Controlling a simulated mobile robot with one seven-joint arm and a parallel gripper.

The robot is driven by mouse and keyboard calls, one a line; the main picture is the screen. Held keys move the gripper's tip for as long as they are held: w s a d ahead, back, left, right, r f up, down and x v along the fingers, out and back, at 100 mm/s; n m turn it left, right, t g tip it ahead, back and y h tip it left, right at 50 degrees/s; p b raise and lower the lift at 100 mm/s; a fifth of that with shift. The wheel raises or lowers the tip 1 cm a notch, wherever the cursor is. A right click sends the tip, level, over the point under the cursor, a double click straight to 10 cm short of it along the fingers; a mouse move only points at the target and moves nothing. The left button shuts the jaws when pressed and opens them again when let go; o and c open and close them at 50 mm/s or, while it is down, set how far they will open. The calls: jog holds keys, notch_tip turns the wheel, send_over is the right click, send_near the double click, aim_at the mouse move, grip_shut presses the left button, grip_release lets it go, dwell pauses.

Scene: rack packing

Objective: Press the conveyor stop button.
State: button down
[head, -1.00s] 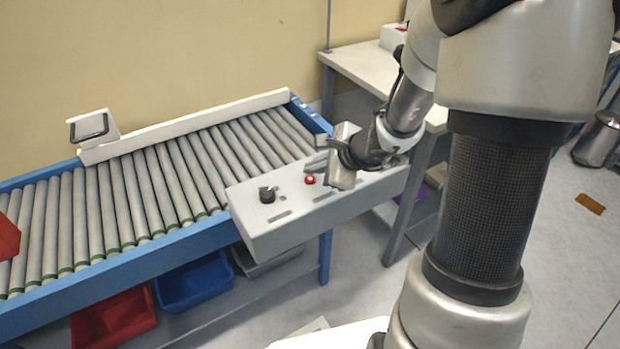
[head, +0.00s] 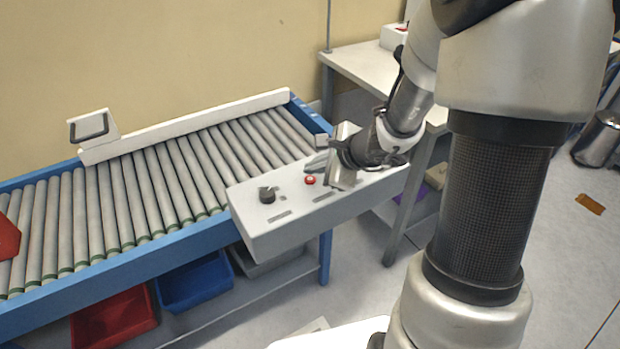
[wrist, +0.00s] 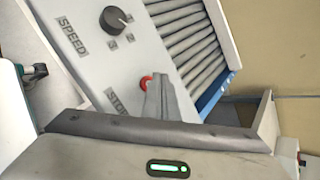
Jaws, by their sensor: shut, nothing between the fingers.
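The red stop button (head: 310,180) sits on top of the pale control box (head: 290,228) at the conveyor's near right end. In the wrist view the button (wrist: 146,82) is beside the word STOP and partly hidden by the fingers. My gripper (head: 314,166) is shut and empty, its fingertips just behind the button in the head view. In the wrist view the fingertips (wrist: 158,82) overlap the button's right side. I cannot tell whether they touch it.
A black speed knob (head: 267,195) stands on the box left of the button. The roller conveyor (head: 150,190) runs left, with a red item (head: 8,238) at its left edge. Blue (head: 195,282) and red (head: 115,318) bins lie below. A table (head: 365,68) stands behind.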

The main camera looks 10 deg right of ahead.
aim_at(314, 181)
jog(key=shift+f+b, duration=0.45)
jog(key=shift+b, duration=0.2)
jog(key=shift+f+b, duration=0.35)
jog(key=shift+b, duration=0.15)
dwell(0.6)
jog(key=shift+r, duration=0.1)
jog(key=shift+r+p, duration=0.55)
jog(key=shift+r, duration=0.15)
jog(key=shift+r, duration=0.1)
jog(key=shift+r+p, duration=1.95)
jog(key=shift+r, duration=0.45)
